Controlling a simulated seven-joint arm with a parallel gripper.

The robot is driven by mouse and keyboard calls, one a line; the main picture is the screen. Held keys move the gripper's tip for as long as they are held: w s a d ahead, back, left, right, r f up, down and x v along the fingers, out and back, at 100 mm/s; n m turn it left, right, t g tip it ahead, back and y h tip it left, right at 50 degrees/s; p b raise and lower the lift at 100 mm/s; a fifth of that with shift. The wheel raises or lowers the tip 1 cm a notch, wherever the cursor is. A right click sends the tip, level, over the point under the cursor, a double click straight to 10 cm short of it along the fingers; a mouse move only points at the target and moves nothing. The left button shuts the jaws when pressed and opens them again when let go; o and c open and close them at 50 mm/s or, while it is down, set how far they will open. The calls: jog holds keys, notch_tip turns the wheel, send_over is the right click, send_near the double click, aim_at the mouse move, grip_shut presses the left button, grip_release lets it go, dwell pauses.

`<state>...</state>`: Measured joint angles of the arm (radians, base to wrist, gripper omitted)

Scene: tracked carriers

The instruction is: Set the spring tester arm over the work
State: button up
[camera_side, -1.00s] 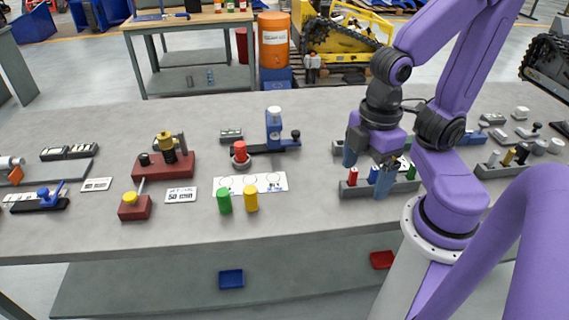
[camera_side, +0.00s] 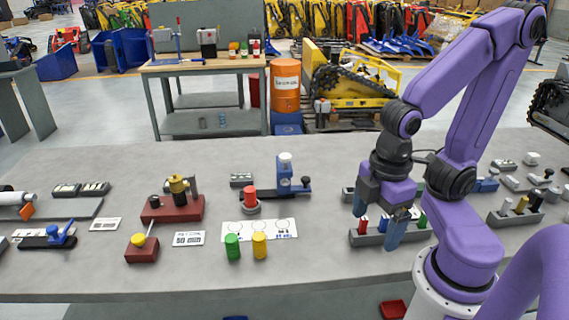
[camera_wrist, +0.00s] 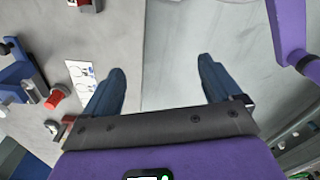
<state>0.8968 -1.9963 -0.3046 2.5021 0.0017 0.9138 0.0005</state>
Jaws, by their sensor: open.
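Which bench fixture is the spring tester is not marked clearly. A blue upright post with a pale cap (camera_side: 285,175) stands on a dark base with a black knob at its right. A red cylinder (camera_side: 250,193) stands on a round grey pad at its left. A dark red stand with a brass body (camera_side: 178,190) is further left. In front of it is a red block with a yellow knob and a tilted rod (camera_side: 141,243). My gripper (camera_side: 376,224) is open and empty, right of these, by the pin rack. In the wrist view my gripper (camera_wrist: 162,70) spans bare surface.
A grey rack (camera_side: 375,239) with coloured pins is by my fingers. A green cylinder (camera_side: 232,247) and a yellow cylinder (camera_side: 259,245) stand in front of a white card (camera_side: 270,229) with circles. Trays and small parts fill both bench ends. Bare bench lies behind the fixtures.

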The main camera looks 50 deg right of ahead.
dwell(0.3)
jog(key=c, duration=0.3)
jog(key=shift+w, duration=0.2)
jog(key=c, duration=0.4)
jog(key=shift+o, duration=0.2)
jog(key=w+r+m+g, duration=0.1)
jog(key=w+r+m, duration=0.1)
jog(key=w+m, duration=0.75)
jog(key=m+y, duration=0.3)
jog(key=m, duration=1.2)
send_over(306, 178)
jog(key=s+a, duration=0.2)
jog(key=a, duration=0.2)
jog(key=w+d+m+y, duration=0.1)
jog(key=w+d+m, duration=0.1)
jog(key=d+m, duration=0.65)
jog(key=a+f, duration=0.1)
jog(key=f, duration=0.4)
jog(key=a+f+n, duration=0.1)
jog(key=f, duration=0.4)
jog(key=a+f+n, duration=0.1)
jog(key=f, duration=0.4)
jog(key=shift+a+f+t, duration=0.4)
